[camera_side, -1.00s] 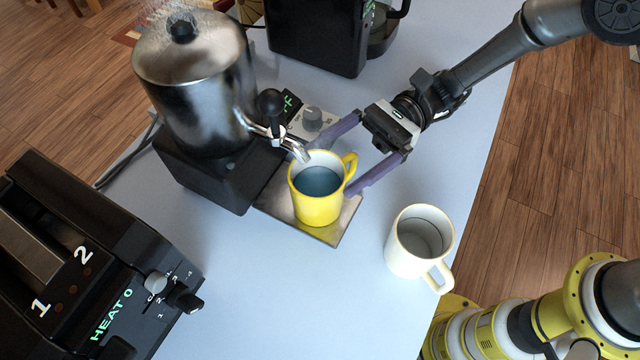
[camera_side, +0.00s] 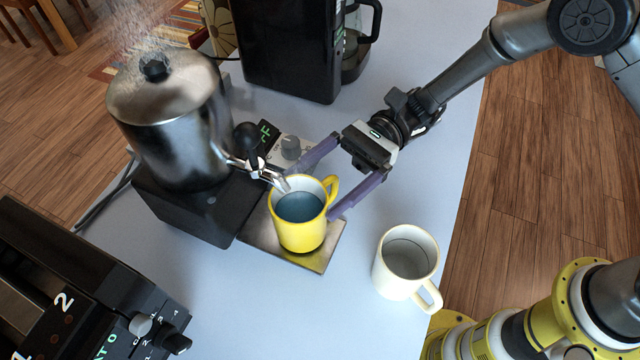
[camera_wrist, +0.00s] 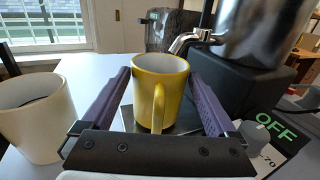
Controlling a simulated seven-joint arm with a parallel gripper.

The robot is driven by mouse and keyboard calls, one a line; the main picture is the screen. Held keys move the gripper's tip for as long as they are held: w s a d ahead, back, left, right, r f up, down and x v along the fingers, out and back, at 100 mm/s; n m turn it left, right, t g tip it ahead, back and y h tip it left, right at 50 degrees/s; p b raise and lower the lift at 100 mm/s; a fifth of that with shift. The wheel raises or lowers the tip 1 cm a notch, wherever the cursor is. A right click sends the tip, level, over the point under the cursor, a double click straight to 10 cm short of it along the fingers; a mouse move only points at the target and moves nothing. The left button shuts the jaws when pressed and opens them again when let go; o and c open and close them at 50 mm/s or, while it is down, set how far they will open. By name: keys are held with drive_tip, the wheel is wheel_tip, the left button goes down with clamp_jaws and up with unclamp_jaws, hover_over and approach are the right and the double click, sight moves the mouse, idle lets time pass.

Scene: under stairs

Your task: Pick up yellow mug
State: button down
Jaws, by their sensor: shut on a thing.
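The yellow mug (camera_side: 301,237) stands upright on the metal plate under the spout of the hot-water pot, with dark bluish liquid inside. Its handle points toward my gripper (camera_side: 330,183). In the wrist view the mug (camera_wrist: 158,88) is between my two purple fingers (camera_wrist: 160,100), one on each side, and its handle faces the camera. My gripper is shut on the mug. In the side view the far finger's tip is partly hidden behind the pot's spout and the mug. The mug looks to be resting on the plate, not lifted.
The pot (camera_side: 172,125) steams on its black base, its spout close over the mug's rim. A white mug (camera_side: 404,262) stands to the right. A coffee maker (camera_side: 290,50) is behind and a toaster (camera_side: 70,290) is at lower left.

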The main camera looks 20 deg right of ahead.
drive_tip(key=shift+r, duration=0.45)
drive_tip(key=v, duration=1.8)
drive_tip(key=shift+c, duration=0.7)
unclamp_jaws()
drive_tip(key=shift+f, duration=0.1)
clamp_jaws()
drive_tip(key=shift+f, duration=0.1)
